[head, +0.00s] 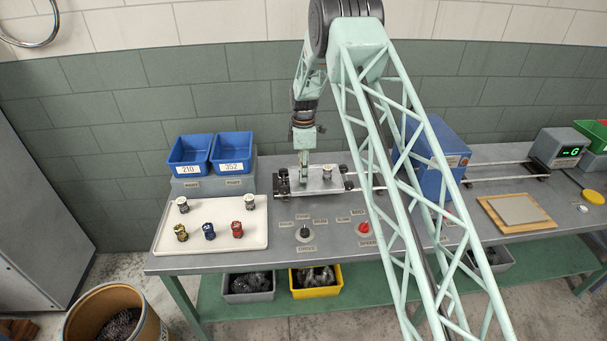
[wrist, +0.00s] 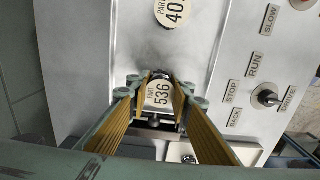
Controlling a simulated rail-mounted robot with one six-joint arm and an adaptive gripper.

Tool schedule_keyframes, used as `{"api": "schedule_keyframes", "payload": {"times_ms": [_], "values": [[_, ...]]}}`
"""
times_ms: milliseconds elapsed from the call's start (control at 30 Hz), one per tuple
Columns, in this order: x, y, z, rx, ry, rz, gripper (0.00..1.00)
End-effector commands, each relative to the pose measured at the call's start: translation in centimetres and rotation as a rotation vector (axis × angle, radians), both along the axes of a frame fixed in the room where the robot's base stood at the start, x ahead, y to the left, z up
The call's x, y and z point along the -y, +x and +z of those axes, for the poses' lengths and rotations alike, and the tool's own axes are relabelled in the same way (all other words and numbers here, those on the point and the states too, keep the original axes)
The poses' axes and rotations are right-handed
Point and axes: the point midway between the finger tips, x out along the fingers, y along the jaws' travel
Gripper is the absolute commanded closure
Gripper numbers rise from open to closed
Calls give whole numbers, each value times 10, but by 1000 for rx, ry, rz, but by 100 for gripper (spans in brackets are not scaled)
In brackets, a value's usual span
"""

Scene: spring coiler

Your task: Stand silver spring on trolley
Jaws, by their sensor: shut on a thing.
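My gripper (head: 304,182) points down over the left part of the trolley, a flat metal carriage (head: 315,188) on the rails. In the wrist view its fingers (wrist: 160,85) are shut on a spring with a round tag reading PART 536 (wrist: 160,94). The fingers hide most of this spring, and I cannot tell whether its base touches the trolley. Another spring with a pale round top (head: 327,172) stands upright on the trolley, right of my gripper. Its tag, partly cut off, shows in the wrist view (wrist: 172,12).
A white tray (head: 205,240) at left holds two white-topped springs and yellow, blue and red ones. Two blue bins (head: 190,153) stand behind it. A control knob (head: 304,233) and a red button (head: 363,228) are in front of the rails. A blue housing (head: 430,160) stands to the right.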

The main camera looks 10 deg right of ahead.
Motion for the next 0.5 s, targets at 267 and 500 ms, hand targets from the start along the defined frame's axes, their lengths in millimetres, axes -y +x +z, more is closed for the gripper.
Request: {"api": "schedule_keyframes", "payload": {"times_ms": [267,500], "values": [[0,0,-3,0,0,0,75],[0,0,-3,0,0,0,67]]}}
